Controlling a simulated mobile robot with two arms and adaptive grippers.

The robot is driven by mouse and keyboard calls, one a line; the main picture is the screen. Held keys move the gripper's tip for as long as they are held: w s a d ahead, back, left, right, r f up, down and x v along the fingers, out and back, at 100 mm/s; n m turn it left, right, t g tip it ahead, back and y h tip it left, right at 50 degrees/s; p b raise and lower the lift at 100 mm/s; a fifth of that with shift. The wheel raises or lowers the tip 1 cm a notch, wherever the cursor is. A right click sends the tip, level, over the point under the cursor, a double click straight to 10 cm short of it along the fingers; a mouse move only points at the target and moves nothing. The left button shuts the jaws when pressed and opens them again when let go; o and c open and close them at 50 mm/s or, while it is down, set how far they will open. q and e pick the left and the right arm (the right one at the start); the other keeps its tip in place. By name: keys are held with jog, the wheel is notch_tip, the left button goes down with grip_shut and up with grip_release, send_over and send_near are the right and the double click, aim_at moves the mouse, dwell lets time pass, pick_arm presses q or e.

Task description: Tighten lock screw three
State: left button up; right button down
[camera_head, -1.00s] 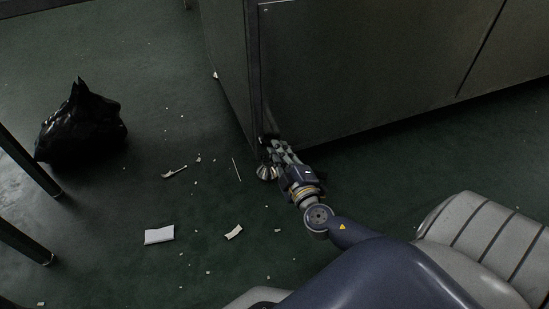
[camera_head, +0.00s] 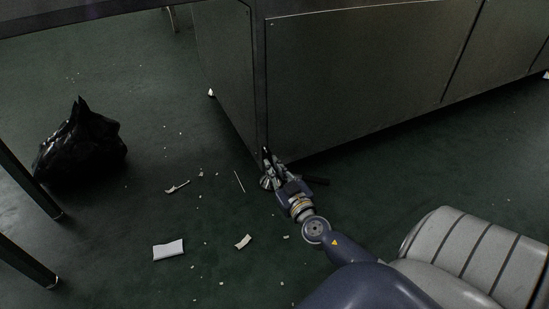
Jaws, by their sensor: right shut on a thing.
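My right gripper (camera_head: 270,168) is low at the near bottom corner of the dark machine cabinet (camera_head: 360,75). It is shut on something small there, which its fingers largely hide. A pale metal foot (camera_head: 265,184) shows beside the fingers, under the corner. A short dark bar (camera_head: 315,180) sticks out to the right of the gripper; I cannot tell whether it is what the fingers hold. Lock screw three cannot be made out at this size. My left gripper is not in view.
A black bag (camera_head: 80,145) lies on the green floor at the left, near dark table legs (camera_head: 30,262). White paper scraps (camera_head: 168,249) and small debris, including a pale piece (camera_head: 243,241), lie left of my arm. The floor right of the gripper is mostly clear.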

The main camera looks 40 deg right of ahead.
jog(key=shift+w+a+m, duration=0.1)
jog(key=shift+a+m, duration=0.35)
jog(key=shift+m, duration=0.45)
jog(key=c, duration=1.7)
grip_release()
jog(key=v, duration=1.2)
